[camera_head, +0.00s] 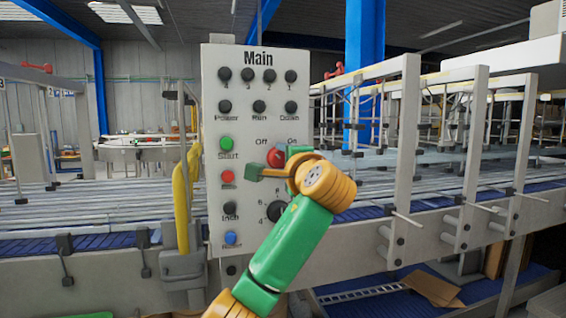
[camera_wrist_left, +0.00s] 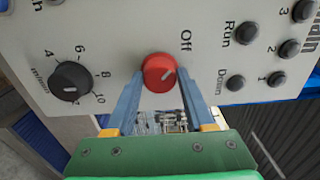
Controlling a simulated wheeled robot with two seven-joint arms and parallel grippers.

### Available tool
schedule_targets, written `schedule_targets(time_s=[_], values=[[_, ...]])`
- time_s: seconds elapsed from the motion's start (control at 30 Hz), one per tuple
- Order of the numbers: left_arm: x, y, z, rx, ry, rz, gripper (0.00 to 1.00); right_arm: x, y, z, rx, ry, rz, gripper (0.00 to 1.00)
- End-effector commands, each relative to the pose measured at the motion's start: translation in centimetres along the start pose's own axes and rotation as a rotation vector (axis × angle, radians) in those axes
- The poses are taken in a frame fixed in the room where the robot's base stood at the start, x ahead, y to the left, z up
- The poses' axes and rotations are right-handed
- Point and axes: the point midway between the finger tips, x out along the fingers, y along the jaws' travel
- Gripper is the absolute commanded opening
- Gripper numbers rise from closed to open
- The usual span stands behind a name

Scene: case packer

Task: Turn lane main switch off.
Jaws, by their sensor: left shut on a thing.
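The lane main switch is a red round knob (camera_head: 275,157) on the grey "Main" panel (camera_head: 213,80), below the "Off" and "On" labels. It also shows as a red knob (camera_wrist_left: 159,73) in the left wrist view, with "Off" printed near it. The "On" label is hidden in that view. My left gripper (camera_head: 276,162) is at the panel, shut on the knob. In the left wrist view its two blue-grey fingers (camera_wrist_left: 160,78) flank the knob. My right gripper is not in view.
A black numbered dial (camera_wrist_left: 71,81) sits near the knob. Green Start (camera_head: 226,143), red (camera_head: 227,177) and blue (camera_head: 230,238) buttons line the panel's left side. Several black buttons are above. A conveyor with upright grey posts (camera_head: 467,155) runs behind to the right.

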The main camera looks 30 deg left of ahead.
Motion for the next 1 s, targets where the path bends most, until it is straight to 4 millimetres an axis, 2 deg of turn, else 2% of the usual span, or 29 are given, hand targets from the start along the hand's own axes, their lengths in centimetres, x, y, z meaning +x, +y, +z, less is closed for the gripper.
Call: schedule_targets(time_s=[0.53,0.57,0.63,0.67,0.9,1.0], values=[[-0.03,-0.21,0.01,-0.022,0.001,-0.005,0.00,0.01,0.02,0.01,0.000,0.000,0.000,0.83],[-0.03,-0.21,0.01,-0.022,0.002,-0.006,0.62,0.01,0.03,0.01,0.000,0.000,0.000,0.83],[-0.03,-0.18,0.00,-0.021,0.001,-0.005,0.81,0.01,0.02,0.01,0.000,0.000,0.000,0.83],[-0.02,-0.16,0.00,-0.021,0.001,-0.004,0.84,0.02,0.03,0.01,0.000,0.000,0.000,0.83],[-0.01,-0.06,0.00,-0.019,0.001,-0.002,0.84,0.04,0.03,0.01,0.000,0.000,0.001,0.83],[-0.73,0.29,-0.05,-0.021,0.002,-0.003,0.84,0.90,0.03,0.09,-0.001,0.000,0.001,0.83]])
